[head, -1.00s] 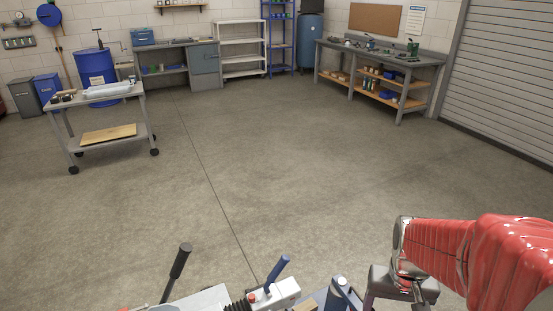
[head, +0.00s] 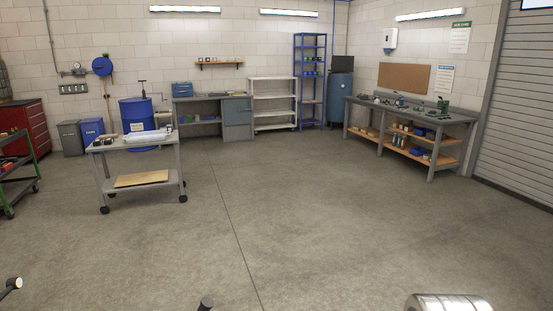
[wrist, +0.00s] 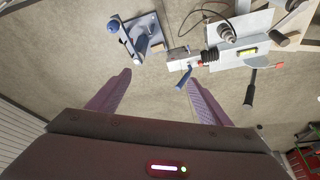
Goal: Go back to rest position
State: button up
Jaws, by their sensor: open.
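My gripper (wrist: 160,95) shows in the wrist view with its two purple fingers spread apart. Nothing is between the fingers, so it is open and empty. Beyond the fingertips lies a blue-grey plate with a blue-knobbed lever (wrist: 140,38). To its right is a light block with a blue-handled lever (wrist: 184,78).
The concrete floor (head: 290,230) ahead is clear. A wheeled cart (head: 140,183) stands at the left, a workbench (head: 440,118) at the right, and a roller door (head: 520,120) beyond it. Shelves and a blue barrel (head: 137,114) stand along the back wall.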

jog(key=shift+n+t, duration=0.6)
jog(key=shift+n, duration=0.1)
jog(key=a+r, duration=0.3)
jog(key=shift+s+a+r, duration=0.1)
jog(key=shift+s+r, duration=0.05)
jog(key=shift+s, duration=0.05)
dwell(0.5)
